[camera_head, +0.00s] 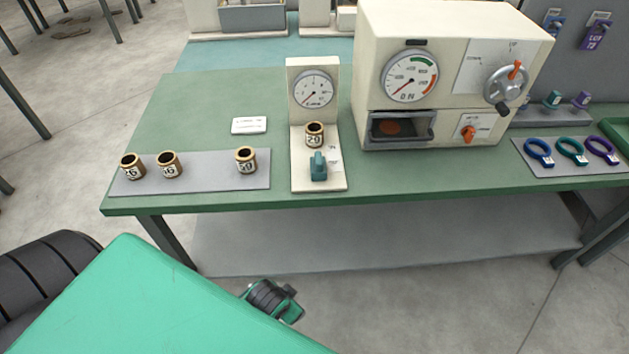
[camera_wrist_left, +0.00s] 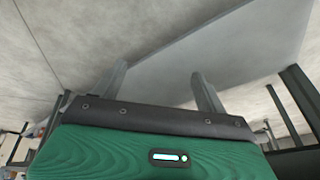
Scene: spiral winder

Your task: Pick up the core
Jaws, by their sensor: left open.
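Short brown-gold hollow cores with white number labels stand upright on the green bench in the head view. On a grey mat (camera_head: 208,177) are a far-left core (camera_head: 132,168), a second core (camera_head: 169,166) and a right core (camera_head: 245,161). Another core (camera_head: 314,136), labelled 20, sits on a cream gauge stand (camera_head: 318,183) behind a teal lever (camera_head: 318,166). In the left wrist view my left gripper (camera_wrist_left: 161,80) has its two fingers apart with nothing between them. It faces the floor and a pale flat surface. No core shows there. My right gripper is not seen.
A large cream machine (camera_head: 457,60) with a dial and hand crank stands on the bench right of the stand. A small white card (camera_head: 249,125) lies behind the mat. Coloured rings (camera_head: 572,151) lie at the right. The bench's front edge (camera_head: 220,203) faces me.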

